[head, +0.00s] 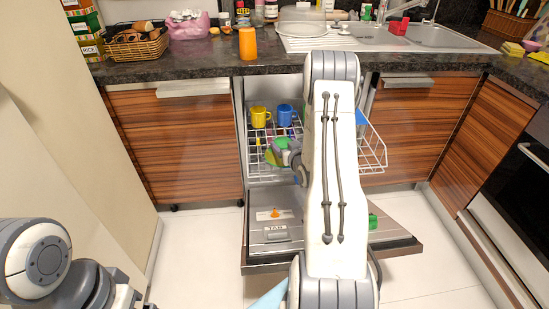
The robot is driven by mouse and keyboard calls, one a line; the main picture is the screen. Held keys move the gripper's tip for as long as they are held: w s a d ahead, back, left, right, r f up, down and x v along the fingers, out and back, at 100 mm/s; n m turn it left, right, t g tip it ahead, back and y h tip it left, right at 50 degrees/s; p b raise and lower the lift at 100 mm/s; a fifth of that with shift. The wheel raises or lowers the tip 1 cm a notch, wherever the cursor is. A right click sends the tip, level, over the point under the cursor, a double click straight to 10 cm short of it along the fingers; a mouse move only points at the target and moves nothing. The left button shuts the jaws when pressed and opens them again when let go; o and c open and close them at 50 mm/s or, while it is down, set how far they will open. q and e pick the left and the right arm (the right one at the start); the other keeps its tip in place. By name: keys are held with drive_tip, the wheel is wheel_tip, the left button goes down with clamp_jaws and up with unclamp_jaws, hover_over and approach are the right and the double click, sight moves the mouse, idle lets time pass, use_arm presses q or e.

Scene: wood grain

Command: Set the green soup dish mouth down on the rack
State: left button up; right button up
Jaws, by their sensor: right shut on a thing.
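The dishwasher rack (247,170) is a white wire rack, pulled out under the counter. A green dish (276,151), which I take for the soup dish, shows in part at my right gripper (284,152), over the rack's left half. The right gripper is shut on it. The gripper and my arm hide much of the dish, so I cannot tell which way its mouth faces or whether it touches the wires. My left gripper (128,296) is only partly in view at the bottom left, away from the rack; its fingers are unclear.
A yellow mug (260,116) and a blue mug (285,115) stand at the rack's back left. My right arm hides the rack's middle. The open dishwasher door (258,248) lies below; a green thing (373,221) shows at its right. An orange cup (248,44) stands on the counter.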

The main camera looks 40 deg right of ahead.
drive_tip(key=w+f, duration=0.1)
drive_tip(key=w, duration=0.2)
drive_tip(key=w+a+f, duration=0.1)
drive_tip(key=shift+w+f, duration=0.15)
drive_tip(key=shift+f, duration=0.2)
drive_tip(key=shift+f+b, duration=0.55)
drive_tip(key=shift+f, duration=1.4)
drive_tip(key=shift+f, duration=0.2)
drive_tip(key=o, duration=1.5)
drive_tip(key=shift+r, duration=0.1)
